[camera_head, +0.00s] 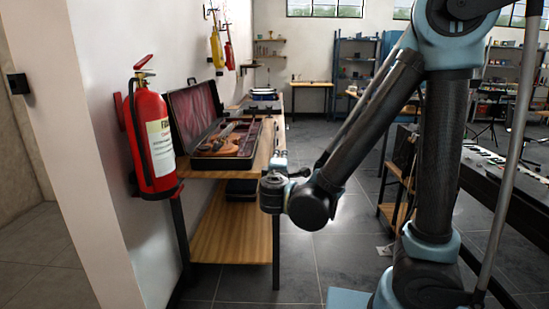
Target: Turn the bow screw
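An open violin case (198,112) with a dark red lining stands on a wooden table. A brown violin (218,142) lies in its lower half. A dark thin strip lies along the violin, but I cannot tell whether it is the neck or a bow. The bow and its screw are too small to make out. My gripper (280,158) shows small and grey at the end of my arm, in the picture just right of the table's near right corner. It appears apart from the case, and its fingers are not clear enough to tell open from shut.
The wooden table (202,173) has a lower shelf (232,240) with a dark case. A red fire extinguisher (152,138) hangs on the wall at left. A keyboard (500,168) stands at right. Grey floor lies open between.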

